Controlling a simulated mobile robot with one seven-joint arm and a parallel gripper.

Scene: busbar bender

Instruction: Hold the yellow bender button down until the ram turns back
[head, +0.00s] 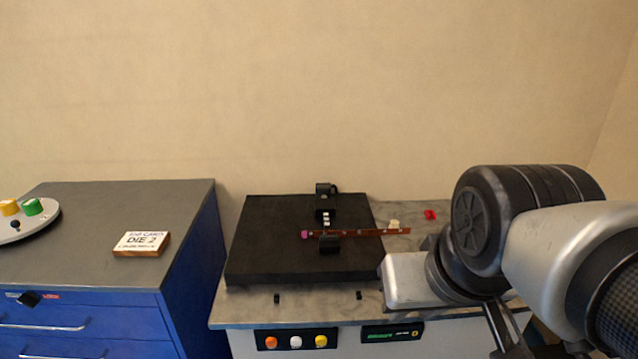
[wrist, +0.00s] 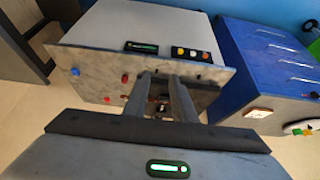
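The yellow button (head: 321,341) is on the front panel of the bender bench, the rightmost of three, beside a white and an orange one. It also shows in the wrist view (wrist: 179,51). The bender's black plate (head: 262,245) carries a dark ram block (head: 326,193) at the back and a copper bar (head: 360,232) lying across it. My gripper (wrist: 160,78) shows its two fingers apart with nothing between them, above the bench and away from the button. In the head view my arm is at the right; the fingertips cannot be made out there.
A green-lit display (head: 392,333) sits right of the buttons. Two small black pegs (head: 277,297) stand along the bench's front edge. A red piece (head: 430,214) lies behind.

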